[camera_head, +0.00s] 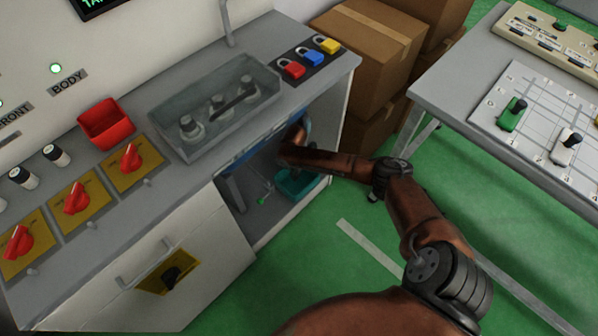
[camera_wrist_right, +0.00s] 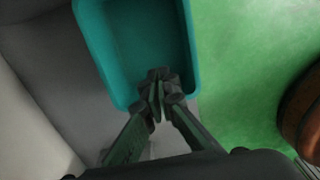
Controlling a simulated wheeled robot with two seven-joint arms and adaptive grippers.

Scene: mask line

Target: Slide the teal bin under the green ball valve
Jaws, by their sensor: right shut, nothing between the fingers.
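The teal bin (camera_head: 292,187) sits on the floor of the open compartment under the grey counter, partly hidden by my right arm. In the right wrist view the teal bin (camera_wrist_right: 101,50) is an open, empty-looking tray with rounded corners. My right gripper (camera_wrist_right: 159,82) is shut and empty, its fingertips overlapping the bin's near wall; I cannot tell whether they touch it. In the head view its fingers are hidden. A small green part (camera_head: 264,187) left of the bin may be the green ball valve; I cannot tell for sure. My left gripper is out of view.
The compartment has a side wall (camera_head: 333,113) at its right. A cabinet front with a handle (camera_head: 146,262) stands left of the opening. Cardboard boxes (camera_head: 375,45) and a grey table (camera_head: 462,70) stand to the right. Green floor (camera_head: 310,235) is clear in front.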

